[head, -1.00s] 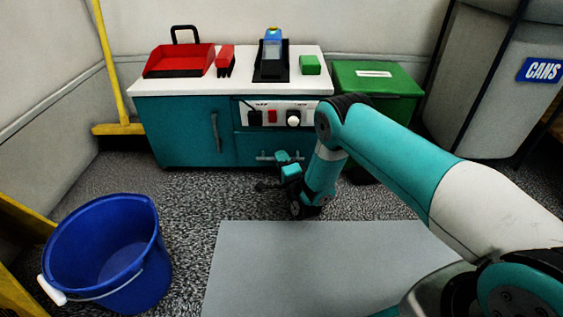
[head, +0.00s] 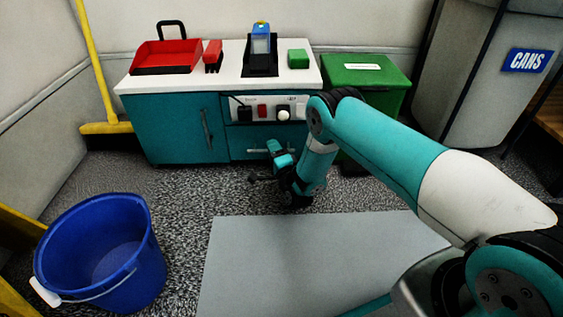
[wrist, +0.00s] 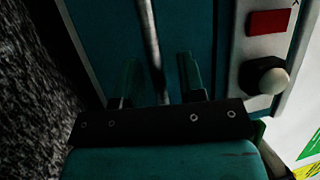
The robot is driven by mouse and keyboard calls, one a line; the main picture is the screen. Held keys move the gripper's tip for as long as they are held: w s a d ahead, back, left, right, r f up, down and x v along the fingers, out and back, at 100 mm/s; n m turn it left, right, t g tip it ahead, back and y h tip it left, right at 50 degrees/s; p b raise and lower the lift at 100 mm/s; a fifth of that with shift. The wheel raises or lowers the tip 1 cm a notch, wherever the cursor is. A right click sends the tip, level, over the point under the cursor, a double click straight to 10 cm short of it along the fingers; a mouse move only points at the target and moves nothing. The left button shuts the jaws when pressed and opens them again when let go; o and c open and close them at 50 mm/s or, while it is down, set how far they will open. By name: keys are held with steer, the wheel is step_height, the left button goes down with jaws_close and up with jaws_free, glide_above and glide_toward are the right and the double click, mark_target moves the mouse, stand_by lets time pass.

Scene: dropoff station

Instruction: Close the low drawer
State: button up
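The low drawer (head: 240,145) is the teal front under the control panel of the cabinet, with a horizontal metal handle. I cannot tell how far it stands out. The handle (wrist: 151,35) also shows in the wrist view as a bar running down between my fingers. My gripper (head: 262,177) is low in front of the drawer, just above the floor. In the wrist view my gripper (wrist: 158,68) has its two teal fingers apart, one on each side of the bar. Whether they touch it is not clear. My wrist hides part of the drawer's right side.
A control panel (head: 272,109) with a red switch and white knob is above the drawer. A left door (head: 170,130) has a vertical handle. A green bin (head: 375,72) stands right of the cabinet. A blue bucket (head: 100,250) stands front left, beside a grey floor mat (head: 310,260).

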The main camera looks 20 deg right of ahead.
steer(key=p+v, duration=0.4)
steer(key=v, duration=0.1)
steer(key=p+v, duration=0.5)
steer(key=r+p+v, duration=0.1)
steer(key=p+v, duration=0.4)
steer(key=v, duration=0.1)
steer(key=shift+s, duration=0.15)
steer(key=shift+s+f+p, duration=0.25)
steer(key=shift+s+p, duration=0.05)
steer(key=shift+f, duration=0.1)
